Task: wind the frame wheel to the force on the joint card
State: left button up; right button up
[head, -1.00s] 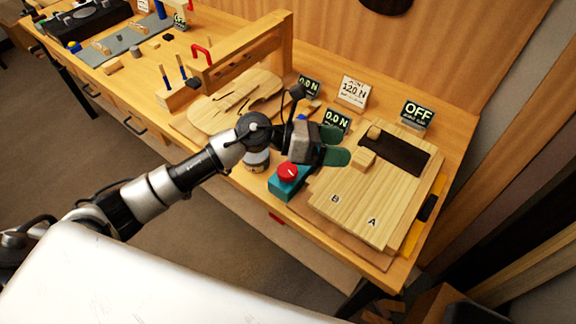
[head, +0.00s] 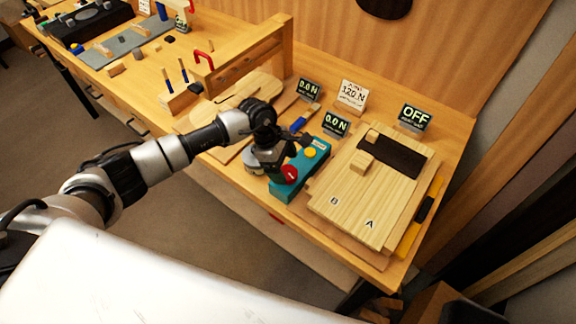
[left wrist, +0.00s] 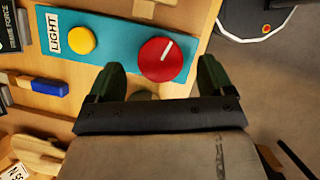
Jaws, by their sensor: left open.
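A red round wheel (head: 289,174) with a white pointer mark sits on the near end of a teal box (head: 318,161). It shows whole in the left wrist view (left wrist: 160,60). My left gripper (head: 282,169) is open and empty above it; in the left wrist view its dark green fingertips (left wrist: 160,76) stand to either side of the wheel's lower edge. I cannot tell whether they touch it. A white card (head: 352,94) reads what looks like 120 N. Two small displays, one at the back (head: 309,89) and one nearer the box (head: 336,124), read 0.0 N.
A yellow button (left wrist: 81,40) labelled LIGHT shares the teal box. Wooden plates marked A and B (head: 350,205) lie right of it. An OFF display (head: 415,116) stands behind them. A violin-shaped plate (head: 258,84) and wooden frame (head: 245,55) stand to the left.

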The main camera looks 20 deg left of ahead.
aim_at(288, 172)
pick_arm(q)
jog(key=shift+x, duration=1.4)
jog(key=c, duration=0.9)
jog(key=m+b, duration=0.1)
jog(key=b, duration=0.1)
jog(key=m+g+b, duration=0.1)
jog(key=b, duration=0.2)
jog(key=m+b, duration=0.1)
jog(key=b, duration=0.2)
jog(key=shift+f+m, duration=0.25)
jog(key=shift+m, duration=0.15)
jog(key=shift+r+g+b, duration=0.1)
jog(key=shift+g+b, duration=0.2)
jog(key=shift+b, duration=0.15)
jog(key=shift+r+m, duration=0.2)
jog(key=shift+m, duration=0.1)
jog(key=o, duration=0.9)
jog(key=shift+d, duration=0.1)
